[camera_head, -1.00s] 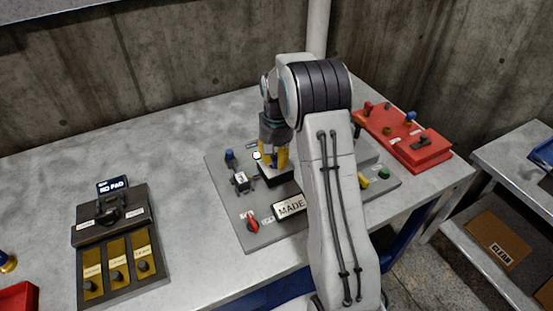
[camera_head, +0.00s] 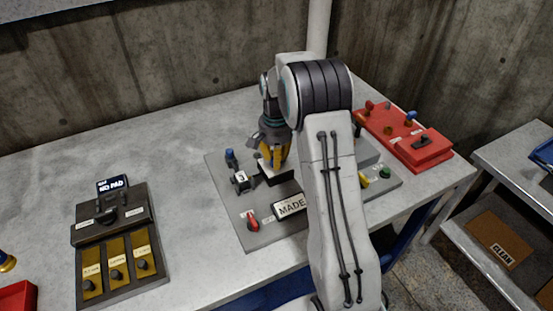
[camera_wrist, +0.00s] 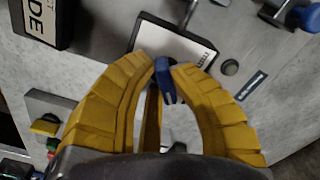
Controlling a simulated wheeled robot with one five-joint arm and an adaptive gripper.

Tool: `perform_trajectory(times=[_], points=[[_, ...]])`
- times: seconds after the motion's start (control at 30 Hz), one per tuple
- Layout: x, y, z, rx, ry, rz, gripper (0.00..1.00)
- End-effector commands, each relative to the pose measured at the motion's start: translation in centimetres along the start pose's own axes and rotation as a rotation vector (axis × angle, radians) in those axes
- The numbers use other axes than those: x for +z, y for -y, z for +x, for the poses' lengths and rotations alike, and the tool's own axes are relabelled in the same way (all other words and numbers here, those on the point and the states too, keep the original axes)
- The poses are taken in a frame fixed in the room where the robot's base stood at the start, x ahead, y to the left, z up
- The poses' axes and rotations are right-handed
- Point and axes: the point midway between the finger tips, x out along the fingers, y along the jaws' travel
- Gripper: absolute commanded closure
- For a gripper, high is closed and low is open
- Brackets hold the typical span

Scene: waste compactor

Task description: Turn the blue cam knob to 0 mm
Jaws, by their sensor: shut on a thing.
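In the wrist view the blue cam knob (camera_wrist: 165,82) is between my yellow fingertips (camera_wrist: 164,72), and my gripper is shut on it. The knob is at the edge of a white-topped black block (camera_wrist: 172,40) with small marks near one end. I cannot read the marks or the knob's setting. In the head view my gripper (camera_head: 272,166) is down over the same block (camera_head: 277,174) on the grey panel (camera_head: 222,178), and the knob is hidden by the fingers.
A red box (camera_head: 425,150) is to the right, a dark NO PAD unit (camera_head: 113,213) to the left.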

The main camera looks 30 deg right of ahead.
Motion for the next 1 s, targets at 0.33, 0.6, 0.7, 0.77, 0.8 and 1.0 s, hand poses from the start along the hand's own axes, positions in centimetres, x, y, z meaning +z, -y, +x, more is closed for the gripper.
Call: perform_trajectory(times=[0.33,0.6,0.7,0.77,0.8,1.0], points=[[0.16,0.16,0.09,0.001,0.001,0.321,1.0],[0.22,0.27,0.09,0.001,0.001,0.519,1.0],[0.23,0.3,0.09,0.002,0.001,0.572,1.0],[0.23,0.32,0.09,0.002,0.001,0.599,1.0],[0.24,0.33,0.09,0.002,0.001,0.615,1.0],[0.25,0.36,0.1,0.002,0.001,0.666,1.0]])
